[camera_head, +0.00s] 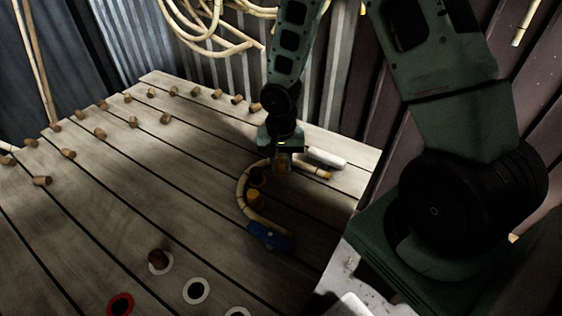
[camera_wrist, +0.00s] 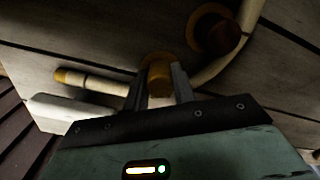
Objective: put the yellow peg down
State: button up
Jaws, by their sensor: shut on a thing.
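My gripper (camera_head: 282,166) is shut on the yellow peg (camera_wrist: 159,77) low over the plank table. A yellowish rim shows just behind the peg in the wrist view; I cannot tell whether the peg touches the table or sits in a hole. The pale rattan cane (camera_head: 243,189) lies bent in a hook on the table, its yellow-tipped end (camera_wrist: 62,76) beside my gripper. Another yellow peg (camera_head: 254,198) stands inside the bend.
A blue clamp-like block (camera_head: 271,237) is at the cane's near end. White-ringed (camera_head: 196,291) and red-ringed (camera_head: 120,304) holes are in front.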

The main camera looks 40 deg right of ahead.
aim_at(281, 160)
jog(key=o, duration=1)
jog(key=shift+c, duration=0.2)
notch_tip(281, 160, up, 12)
jog(key=p, duration=0.2)
jog(key=s+a+r+n, duration=0.5)
jog(key=s+a+n, duration=0.2)
jog(key=s+a, duration=0.2)
jog(key=s+a+r+n, duration=0.4)
jog(key=s+a+n, duration=0.4)
jog(key=s+a, duration=0.1)
jog(key=shift+s+r+y, duration=0.3)
jog(key=shift+s+r, duration=0.05)
jog(key=shift+s, duration=0.55)
jog(key=shift+a, duration=0.1)
